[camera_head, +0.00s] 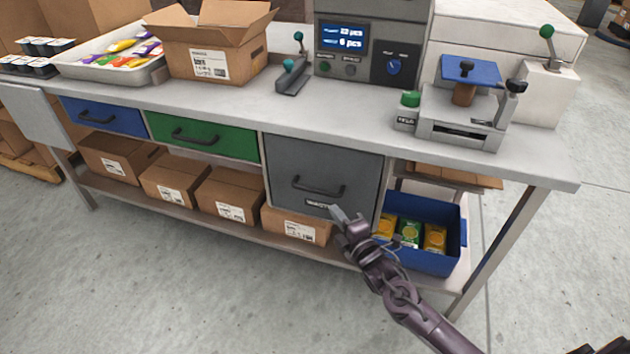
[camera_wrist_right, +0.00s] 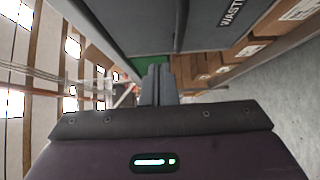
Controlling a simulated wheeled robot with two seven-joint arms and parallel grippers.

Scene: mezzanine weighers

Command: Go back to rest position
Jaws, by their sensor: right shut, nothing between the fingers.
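My right gripper (camera_head: 342,217) is in front of the workbench, close to the lower part of the grey waste drawer (camera_head: 320,170). Its fingers are together and hold nothing; they also show shut in the right wrist view (camera_wrist_right: 160,84). The drawer front appears closed in the head view, with its dark handle above my fingertips. I cannot tell whether the fingers touch the drawer. My right arm reaches in from the lower right. My left gripper is not in view.
The workbench top (camera_head: 230,97) holds an open carton (camera_head: 205,45), a white tray (camera_head: 110,70), a control unit (camera_head: 370,45) and a blue-topped device (camera_head: 465,105). A blue bin (camera_head: 440,263) with packets and several cartons sit on the lower shelf. The floor in front is clear.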

